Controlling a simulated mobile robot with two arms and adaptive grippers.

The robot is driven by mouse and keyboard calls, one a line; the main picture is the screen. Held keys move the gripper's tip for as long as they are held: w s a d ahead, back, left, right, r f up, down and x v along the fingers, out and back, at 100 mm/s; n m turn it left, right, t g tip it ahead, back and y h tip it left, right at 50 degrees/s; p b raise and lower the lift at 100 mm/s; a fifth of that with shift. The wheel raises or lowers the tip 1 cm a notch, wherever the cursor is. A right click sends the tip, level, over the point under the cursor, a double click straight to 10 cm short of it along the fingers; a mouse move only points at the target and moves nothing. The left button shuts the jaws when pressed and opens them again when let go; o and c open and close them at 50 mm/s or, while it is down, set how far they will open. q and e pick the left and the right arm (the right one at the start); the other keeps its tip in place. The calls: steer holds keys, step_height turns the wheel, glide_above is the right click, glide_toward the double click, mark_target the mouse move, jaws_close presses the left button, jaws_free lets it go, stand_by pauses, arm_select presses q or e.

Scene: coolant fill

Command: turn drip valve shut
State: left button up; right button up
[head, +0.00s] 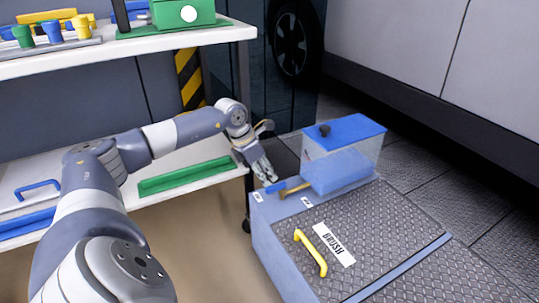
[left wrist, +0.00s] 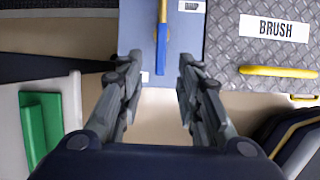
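The drip valve has a blue lever (head: 276,187) and a brass body (head: 295,190). It sticks out from the low front of a clear tank (head: 343,165) with a blue lid on the cart. In the left wrist view the blue lever (left wrist: 161,50) lies in line with the brass stem (left wrist: 162,12). My left gripper (head: 268,177) is close by the lever's free end. In the left wrist view its fingers (left wrist: 158,62) are spread to either side of the lever, with gaps on both sides and nothing held. My right gripper is out of view.
The blue-grey cart top (head: 375,235) carries a ridged plate, a "BRUSH" label (head: 334,244) and a yellow handle (head: 311,252). A shelf rack (head: 130,50) with a green tray (head: 185,176) stands at left. A vehicle (head: 430,50) is behind. Small white labels lie near the valve.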

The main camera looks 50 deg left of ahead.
arm_select(q)
steer(key=v, duration=0.5)
steer(key=shift+s+r, duration=0.1)
steer(key=shift+r, duration=0.15)
stand_by(0.3)
